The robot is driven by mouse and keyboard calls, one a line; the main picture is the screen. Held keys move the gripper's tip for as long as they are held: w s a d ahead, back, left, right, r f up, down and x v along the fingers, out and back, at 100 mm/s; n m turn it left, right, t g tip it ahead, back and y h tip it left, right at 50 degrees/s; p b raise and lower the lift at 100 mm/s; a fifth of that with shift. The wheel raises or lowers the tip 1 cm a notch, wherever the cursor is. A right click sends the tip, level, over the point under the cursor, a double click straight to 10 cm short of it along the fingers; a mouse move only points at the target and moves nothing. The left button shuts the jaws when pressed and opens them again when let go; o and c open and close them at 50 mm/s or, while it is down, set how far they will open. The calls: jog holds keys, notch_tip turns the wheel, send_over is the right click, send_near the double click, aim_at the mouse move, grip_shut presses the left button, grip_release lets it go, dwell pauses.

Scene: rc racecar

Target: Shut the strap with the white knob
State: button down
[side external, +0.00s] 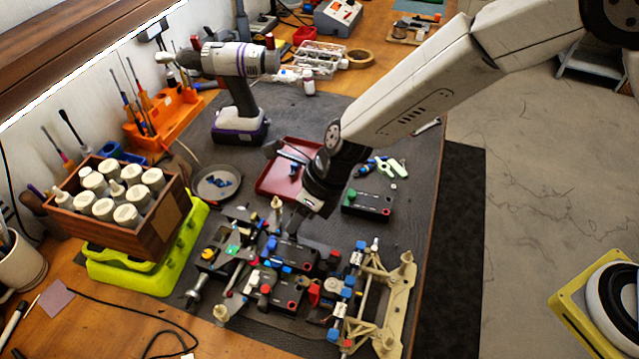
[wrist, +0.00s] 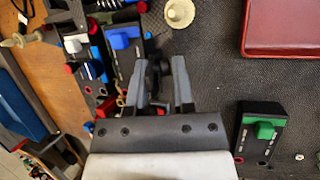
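The RC car chassis (side external: 290,262) lies on the dark mat, carrying black blocks with coloured knobs. A small white piece (side external: 253,278) on it may be the white knob; I cannot make out its strap or whether that strap is open. In the wrist view a whitish piece (wrist: 74,44) shows at upper left, beside a blue-knobbed block (wrist: 124,38). My gripper (side external: 298,218) points down at the far side of the chassis. In the wrist view my gripper (wrist: 159,65) has its fingers apart, with a dark shape between them that I cannot identify.
A green-knobbed block (side external: 368,203) sits right of my gripper; it also shows in the wrist view (wrist: 262,130). A red tray (side external: 278,182) lies behind. A tan frame (side external: 398,300) stands at the chassis's right. Pale posts (side external: 277,215) stick up nearby.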

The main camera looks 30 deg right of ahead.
jog(key=shift+s+t+h, duration=0.35)
jog(key=shift+t+h, duration=0.45)
jog(key=shift+h, duration=0.1)
jog(key=shift+a+n, duration=0.2)
jog(key=shift+n, duration=0.1)
dwell(0.6)
jog(key=c, duration=0.5)
grip_release()
jog(key=shift+r, duration=0.1)
jog(key=shift+c, duration=0.2)
jog(key=shift+a, duration=0.1)
jog(key=shift+r, duration=0.25)
jog(key=shift+r+t, duration=0.25)
jog(key=shift+t, duration=0.05)
jog(key=v, duration=0.7)
